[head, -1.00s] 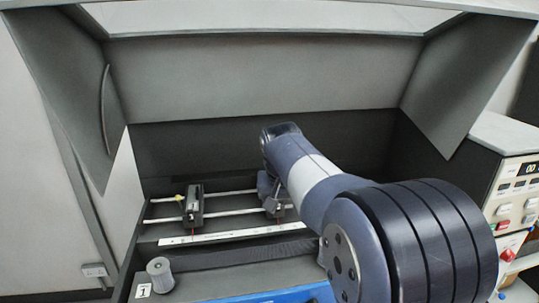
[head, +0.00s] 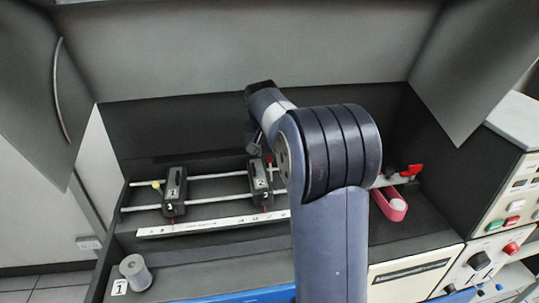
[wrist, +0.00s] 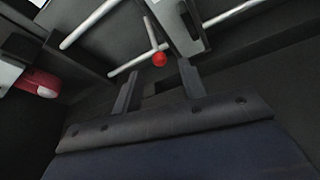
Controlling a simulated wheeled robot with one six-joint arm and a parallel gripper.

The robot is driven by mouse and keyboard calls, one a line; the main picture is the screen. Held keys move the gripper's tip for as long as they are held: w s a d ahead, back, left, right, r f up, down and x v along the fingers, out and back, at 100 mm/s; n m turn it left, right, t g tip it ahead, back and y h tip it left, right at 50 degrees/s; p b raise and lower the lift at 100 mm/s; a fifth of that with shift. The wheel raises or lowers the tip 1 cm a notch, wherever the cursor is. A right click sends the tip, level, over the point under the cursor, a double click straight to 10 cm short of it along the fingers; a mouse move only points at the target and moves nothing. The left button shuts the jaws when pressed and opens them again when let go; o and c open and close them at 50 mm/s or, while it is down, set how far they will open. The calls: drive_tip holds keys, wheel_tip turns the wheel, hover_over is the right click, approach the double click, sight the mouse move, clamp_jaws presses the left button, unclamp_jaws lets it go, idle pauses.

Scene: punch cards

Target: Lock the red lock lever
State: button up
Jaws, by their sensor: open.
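The red lock lever shows in the wrist view as a thin pale rod with a red ball knob (wrist: 159,58). The knob sits just ahead of and between the fingertips of my gripper (wrist: 159,71), which is open with nothing held. Whether a finger touches it, I cannot tell. In the head view the small red knob (head: 269,158) is beside the top of the dark carriage (head: 260,180) marked 2. My gripper (head: 255,140) is just above and left of that carriage, partly hidden by my arm.
A second dark carriage (head: 174,190) with a yellow knob (head: 156,185) stands left on the same rails. A white scale strip (head: 200,227) runs in front. A pink-red handle (head: 393,207) and a red part (head: 412,170) are at the right. A grey cylinder (head: 135,270) stands front left.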

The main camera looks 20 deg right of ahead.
sight(270, 158)
drive_tip(key=shift+x, duration=2.1)
drive_tip(key=shift+c, duration=0.2)
clamp_jaws()
